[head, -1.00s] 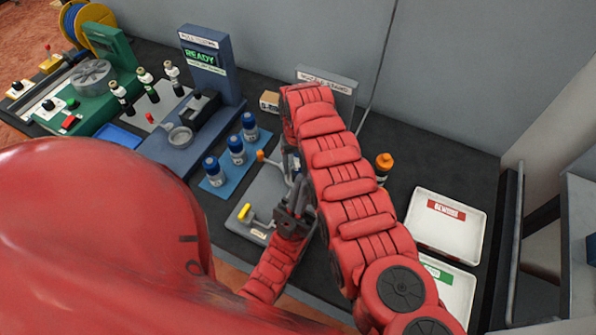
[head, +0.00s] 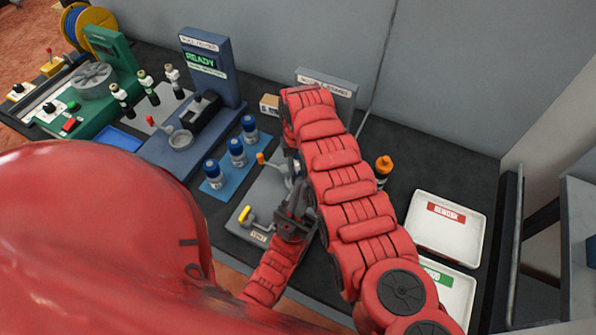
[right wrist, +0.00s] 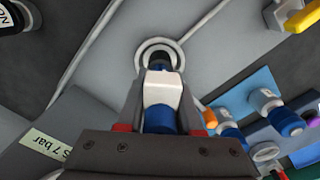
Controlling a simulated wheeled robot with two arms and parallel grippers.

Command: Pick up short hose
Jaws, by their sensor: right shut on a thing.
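I cannot make out a short hose for certain in either view. My right arm crosses the head view from the lower right and hides its own gripper. In the right wrist view my right gripper (right wrist: 160,118) is shut on a white piece with a blue end (right wrist: 162,90). The piece's dark far end is at a round ring (right wrist: 158,50) on a grey plate; whether it is seated there I cannot tell. My left gripper (head: 291,212) is low beside the grey fixture (head: 262,190), partly behind my right arm; its fingers are unclear.
Several blue-capped bottles stand on a blue mat (head: 206,188). A blue station marked READY (head: 215,85) stands behind them. An orange-topped bottle (head: 383,166) and white trays (head: 425,242) are on the right.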

